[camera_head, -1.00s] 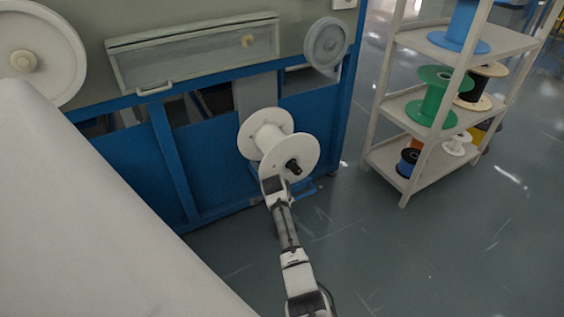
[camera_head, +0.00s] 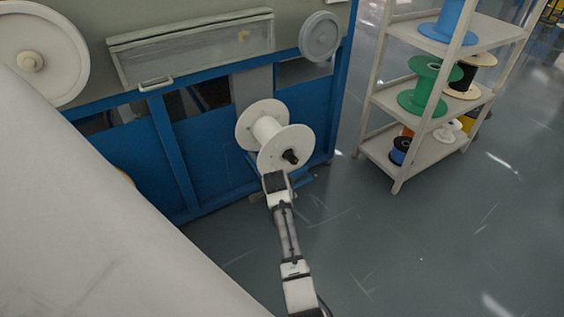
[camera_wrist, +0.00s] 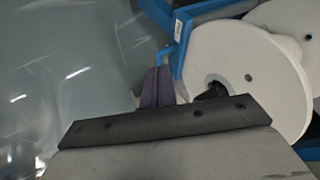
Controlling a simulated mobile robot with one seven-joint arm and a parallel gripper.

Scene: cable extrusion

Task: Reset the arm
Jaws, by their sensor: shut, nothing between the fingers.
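My gripper (camera_wrist: 158,86) shows in the wrist view as dark fingers held together, with nothing between them. They point towards the blue machine frame and the floor, left of the white spool (camera_wrist: 240,62). In the head view the arm reaches up from the bottom, and its wrist is just below the front flange of the white spool (camera_head: 286,149). The fingers are hidden there. The spool sits at the blue machine with a dark hub end facing out. I cannot tell whether the gripper touches anything.
The blue machine (camera_head: 210,150) fills the back left. A pale panel (camera_head: 90,230) covers the lower left. A shelf rack (camera_head: 440,145) with several spools, among them a green one (camera_head: 421,92), stands at the right. Grey floor (camera_head: 420,250) is free between the arm and the rack.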

